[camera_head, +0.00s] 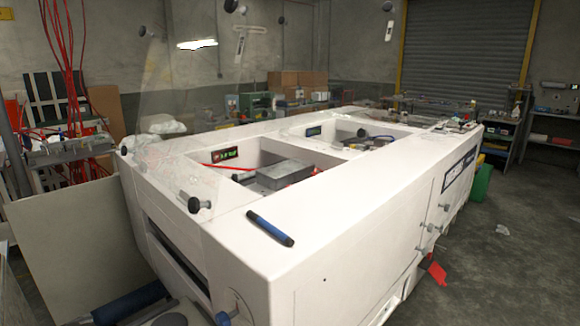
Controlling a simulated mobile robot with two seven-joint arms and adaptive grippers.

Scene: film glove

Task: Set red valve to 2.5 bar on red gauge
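I cannot make out a red valve or a red gauge in the head view. A large white machine housing (345,215) fills the middle, with open compartments in its top. A red hose (213,166) runs into the nearer compartment, beside a grey metal box (285,175). A small dark display with red and green marks (224,154) sits on that compartment's inner wall, too small to read. A red tag-like piece (437,270) hangs low on the housing's right side. Neither of my grippers can be made out.
Knobs (427,228) stick out on the right side. The floor (520,260) at right is mostly free. Red cables (68,60) hang at left.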

